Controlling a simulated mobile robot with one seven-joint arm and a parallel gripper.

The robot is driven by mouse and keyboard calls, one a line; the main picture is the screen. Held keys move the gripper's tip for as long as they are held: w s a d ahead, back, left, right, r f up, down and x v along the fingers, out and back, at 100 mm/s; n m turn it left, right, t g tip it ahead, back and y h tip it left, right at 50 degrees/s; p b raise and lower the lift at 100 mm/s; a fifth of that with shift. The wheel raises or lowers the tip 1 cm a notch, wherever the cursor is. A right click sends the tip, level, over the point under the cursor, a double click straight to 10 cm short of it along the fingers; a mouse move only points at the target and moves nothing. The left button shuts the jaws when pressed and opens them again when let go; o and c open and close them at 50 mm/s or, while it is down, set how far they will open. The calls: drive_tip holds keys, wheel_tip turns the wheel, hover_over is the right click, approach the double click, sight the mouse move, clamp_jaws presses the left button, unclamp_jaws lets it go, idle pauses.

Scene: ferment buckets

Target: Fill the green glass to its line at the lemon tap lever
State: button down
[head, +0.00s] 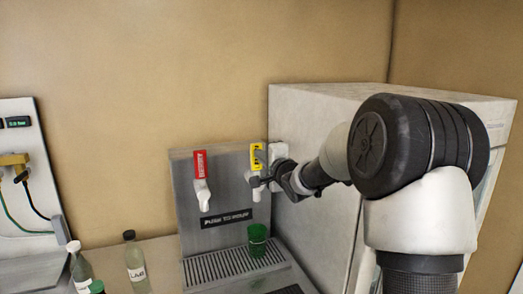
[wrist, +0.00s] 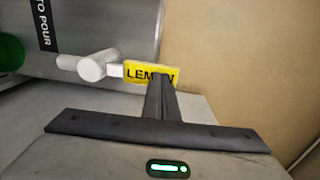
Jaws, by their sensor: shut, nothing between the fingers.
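The green glass (head: 258,241) stands upright on the drip tray under the lemon tap. Its line and any liquid inside cannot be made out. The yellow lemon tap lever (head: 256,155) stands roughly upright above its white spout (head: 257,194). In the wrist view the lever (wrist: 134,71) reads "LEMON", partly covered by my fingers. My gripper (head: 256,182) is shut and empty, its fingertips at the lever in the head view. The wrist view shows the closed fingers (wrist: 160,82) overlapping the lever; I cannot tell whether they touch. Part of the green glass (wrist: 10,52) shows at the left edge there.
A red tap lever (head: 200,164) is left of the yellow one on the grey dispenser (head: 222,180). The drip tray (head: 215,266) is bare left of the glass. A large white cabinet (head: 310,115) is at right.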

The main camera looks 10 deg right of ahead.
sight(256, 148)
drive_tip(key=w+p, duration=0.1)
drive_tip(key=w, duration=0.1)
drive_tip(key=w+p, duration=0.1)
drive_tip(key=shift+w+a+r+g+p, duration=0.3)
drive_tip(key=shift+a+r, duration=0.05)
drive_tip(key=shift+r, duration=0.2)
drive_tip(key=shift+a+r, duration=0.1)
idle(1.9)
idle(2.0)
drive_tip(key=shift+s+a, duration=0.1)
